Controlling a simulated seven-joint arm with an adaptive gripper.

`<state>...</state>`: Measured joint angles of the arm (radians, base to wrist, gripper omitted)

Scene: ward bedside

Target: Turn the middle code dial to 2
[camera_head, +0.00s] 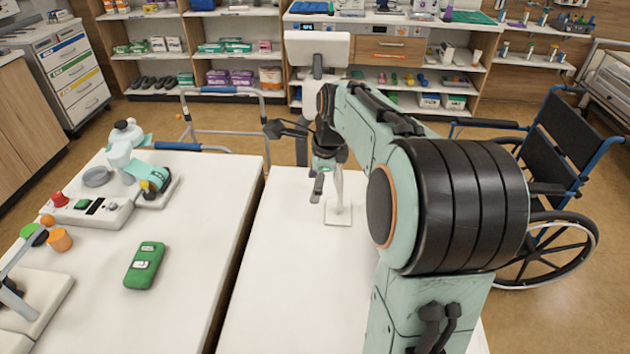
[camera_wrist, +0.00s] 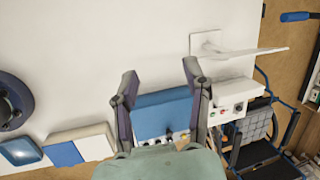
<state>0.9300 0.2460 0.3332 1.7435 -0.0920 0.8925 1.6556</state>
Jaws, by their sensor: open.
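In the wrist view, a blue-fronted box (camera_wrist: 160,106) shows between and beyond my fingers. Several small dark knobs (camera_wrist: 167,133) lie along its lower edge, partly covered by my gripper's body. I cannot tell which is the middle code dial, and no numbers are readable. My gripper (camera_wrist: 160,74) is open, its two fingers spread apart with nothing between them. In the head view my gripper (camera_head: 319,188) hangs above the white table, near a thin white stand. The blue box is not visible in the head view; my arm covers that side.
The white stand (camera_head: 338,213) has a square base and shows in the wrist view (camera_wrist: 205,41). Right of the blue box is a white control box (camera_wrist: 231,104); left, a blue-and-white box (camera_wrist: 66,152). The left table holds a green device (camera_head: 146,265). A wheelchair (camera_head: 560,160) stands right.

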